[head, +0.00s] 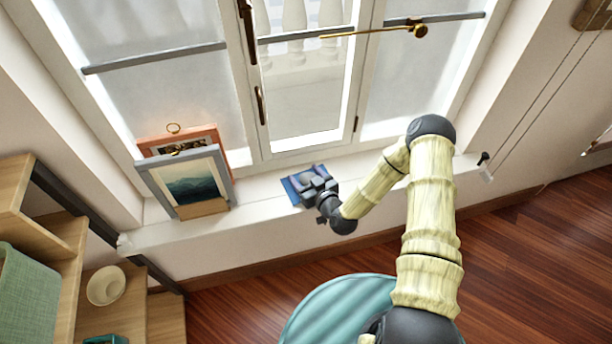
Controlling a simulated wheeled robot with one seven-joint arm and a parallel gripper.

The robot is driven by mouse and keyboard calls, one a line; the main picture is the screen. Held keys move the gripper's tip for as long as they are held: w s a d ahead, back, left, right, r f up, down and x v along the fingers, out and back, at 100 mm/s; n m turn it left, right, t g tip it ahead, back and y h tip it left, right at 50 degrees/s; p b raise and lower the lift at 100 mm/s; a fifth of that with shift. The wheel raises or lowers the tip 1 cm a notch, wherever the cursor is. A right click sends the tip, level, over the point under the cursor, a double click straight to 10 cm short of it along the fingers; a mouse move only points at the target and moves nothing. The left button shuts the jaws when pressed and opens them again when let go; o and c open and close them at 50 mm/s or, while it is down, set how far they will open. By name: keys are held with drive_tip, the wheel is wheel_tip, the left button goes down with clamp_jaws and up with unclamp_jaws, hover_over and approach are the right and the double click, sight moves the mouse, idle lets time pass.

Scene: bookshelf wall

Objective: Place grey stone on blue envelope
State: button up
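The blue envelope (291,190) lies on the white window sill, below the middle window. My gripper (309,184) is over the envelope and covers much of it. The gripper is dark and small in this view, so I cannot tell whether its fingers are open or shut. A greyish patch shows among the fingers, but I cannot tell whether it is the grey stone or part of the gripper. The stone is not clearly seen anywhere else.
Two framed pictures (190,183) lean at the left of the sill (255,211). The sill is clear between them and the envelope. Wooden shelves (62,262) with a cream bowl (106,286) stand at the lower left. A round teal-striped surface (335,310) is below my arm.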

drive_tip(key=shift+r, duration=0.2)
drive_tip(key=shift+s+d, duration=0.15)
drive_tip(key=shift+s, duration=0.2)
drive_tip(key=v, duration=1.1)
drive_tip(key=shift+d, duration=0.1)
